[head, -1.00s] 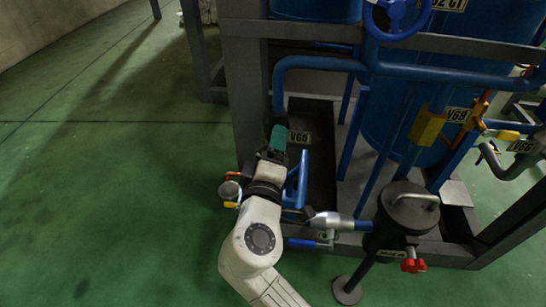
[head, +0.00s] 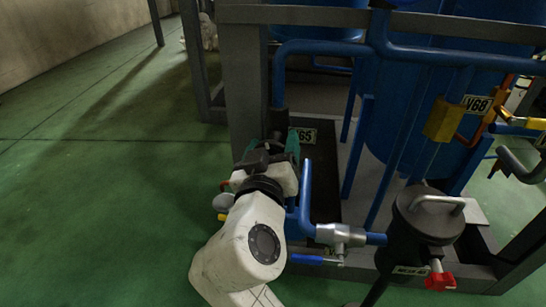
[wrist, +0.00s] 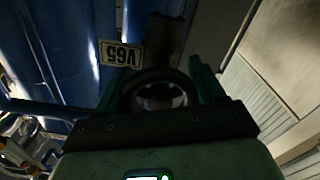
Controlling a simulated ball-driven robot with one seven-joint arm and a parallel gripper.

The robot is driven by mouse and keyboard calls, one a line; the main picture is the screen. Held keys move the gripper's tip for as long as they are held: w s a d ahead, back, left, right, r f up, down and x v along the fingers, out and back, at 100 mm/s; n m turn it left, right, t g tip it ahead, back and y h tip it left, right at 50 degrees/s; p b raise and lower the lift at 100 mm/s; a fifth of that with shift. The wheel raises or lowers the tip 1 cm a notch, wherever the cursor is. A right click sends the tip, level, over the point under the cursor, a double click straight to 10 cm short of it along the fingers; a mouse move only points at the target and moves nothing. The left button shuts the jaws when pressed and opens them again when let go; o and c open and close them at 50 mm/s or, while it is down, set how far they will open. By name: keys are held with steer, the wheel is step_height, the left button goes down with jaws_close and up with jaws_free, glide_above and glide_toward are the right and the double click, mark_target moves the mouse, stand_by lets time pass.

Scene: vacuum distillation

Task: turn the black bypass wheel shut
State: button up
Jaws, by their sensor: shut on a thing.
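The black bypass wheel (wrist: 160,74) is a dark ring in the middle of the wrist view, with a paler round part inside it. My gripper (wrist: 157,85) has one green finger on each side of the wheel and is shut on it. In the head view my gripper (head: 280,148) is at the frame's corner, just left of the V65 tag (head: 306,136). The tag also shows in the wrist view (wrist: 121,53), upside down beside the left finger. In the head view the wheel is dark and hard to tell from the gripper.
Blue pipes (head: 305,200) and a blue-handled valve (head: 318,259) are close to the right of my arm. A dark canister (head: 425,225) with a red knob (head: 440,281) stands further right. A grey frame post (head: 243,90) rises behind. The green floor (head: 100,210) at left is open.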

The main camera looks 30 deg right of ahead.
steer(key=shift+f+m+b, duration=0.3)
steer(key=shift+m+b, duration=0.5)
steer(key=shift+m, duration=0.3)
steer(key=o, duration=1)
steer(key=shift+r, duration=0.2)
steer(key=p+v, duration=0.3)
steer(key=v, duration=0.8)
steer(key=shift+w, duration=0.1)
